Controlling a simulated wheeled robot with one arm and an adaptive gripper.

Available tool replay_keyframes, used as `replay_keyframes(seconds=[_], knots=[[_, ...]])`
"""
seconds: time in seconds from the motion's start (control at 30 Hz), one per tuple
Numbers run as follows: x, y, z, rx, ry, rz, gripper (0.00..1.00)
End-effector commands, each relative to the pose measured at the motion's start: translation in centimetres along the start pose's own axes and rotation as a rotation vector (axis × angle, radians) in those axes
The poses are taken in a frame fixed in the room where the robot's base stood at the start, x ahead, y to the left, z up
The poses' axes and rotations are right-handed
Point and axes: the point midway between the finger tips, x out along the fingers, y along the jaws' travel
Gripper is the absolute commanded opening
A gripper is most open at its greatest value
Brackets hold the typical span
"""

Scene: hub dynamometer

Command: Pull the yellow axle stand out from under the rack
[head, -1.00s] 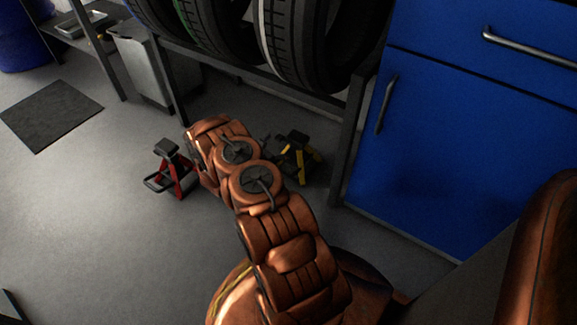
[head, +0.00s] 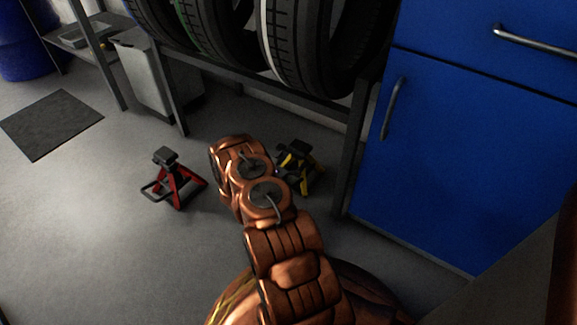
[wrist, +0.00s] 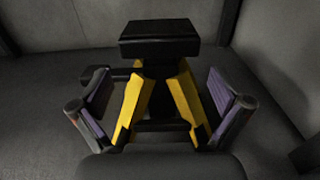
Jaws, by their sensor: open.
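The yellow axle stand (head: 299,165) stands upright on the floor under the tyre rack, partly hidden by my arm in the head view. In the wrist view the yellow axle stand (wrist: 178,92) is centred, with a black saddle on top and yellow legs spreading below. My gripper (wrist: 160,108) is open, with one finger on each side of the stand's legs. Both fingers look apart from the legs, though I cannot tell for sure at the lower right. In the head view my arm hides most of the gripper.
A red axle stand (head: 174,180) stands on the floor left of my arm. The rack (head: 350,150) holds several tyres above, its right post close to the yellow stand. A blue cabinet (head: 460,170) stands to the right. The floor at left is clear around a dark mat (head: 50,123).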

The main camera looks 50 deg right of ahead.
Motion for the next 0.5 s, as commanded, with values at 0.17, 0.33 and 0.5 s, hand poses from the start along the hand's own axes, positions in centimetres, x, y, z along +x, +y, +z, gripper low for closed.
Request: replay_keyframes(seconds=[0.17, 0.33, 0.5], knots=[[2.5, 0.0, -0.3, 0.002, -0.002, -0.001, 1.00], [4.1, 0.0, -0.1, 0.002, -0.003, -0.001, 1.00], [4.7, 0.0, 0.0, 0.001, -0.002, 0.000, 1.00]])
